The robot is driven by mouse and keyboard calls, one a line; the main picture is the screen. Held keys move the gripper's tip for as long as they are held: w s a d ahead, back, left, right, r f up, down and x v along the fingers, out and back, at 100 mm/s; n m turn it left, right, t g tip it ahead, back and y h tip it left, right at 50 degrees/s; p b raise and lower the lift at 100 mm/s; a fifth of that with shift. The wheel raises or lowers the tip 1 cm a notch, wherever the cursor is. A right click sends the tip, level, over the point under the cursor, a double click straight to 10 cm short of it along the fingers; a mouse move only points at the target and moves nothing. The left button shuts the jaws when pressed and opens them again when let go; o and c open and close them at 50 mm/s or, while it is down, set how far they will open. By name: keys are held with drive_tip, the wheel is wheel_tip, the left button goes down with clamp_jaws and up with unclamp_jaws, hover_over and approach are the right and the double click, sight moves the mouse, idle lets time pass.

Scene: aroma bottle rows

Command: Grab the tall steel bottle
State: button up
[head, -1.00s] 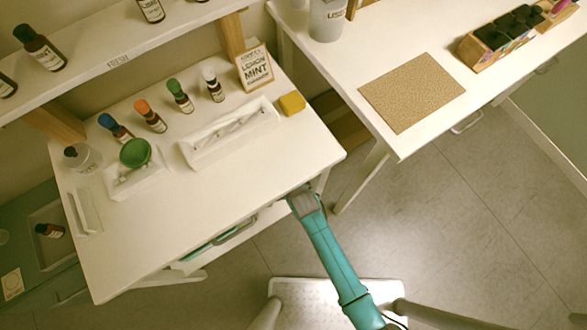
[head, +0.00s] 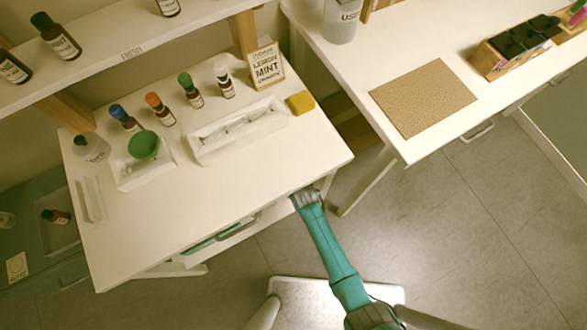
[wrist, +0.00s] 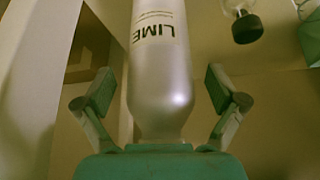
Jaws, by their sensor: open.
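In the wrist view the tall steel bottle (wrist: 160,75) is a silver-grey cylinder with LIME printed on it. It stands between the two spread fingers of my gripper (wrist: 160,92), with a visible gap on each side. The bottle's far end is cut off by the top of the picture. In the head view my gripper (head: 306,197) is at the front right edge of the white table. I cannot make out the steel bottle in the head view.
The white table (head: 240,180) holds small bottles with coloured caps, a green bowl (head: 143,145), a white tray (head: 240,128) and a yellow block (head: 301,103). A second table with a cork mat (head: 423,97) stands to the right. A dark-capped object (wrist: 246,27) shows beyond the bottle.

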clamp_jaws()
drive_tip(key=shift+r, duration=0.1)
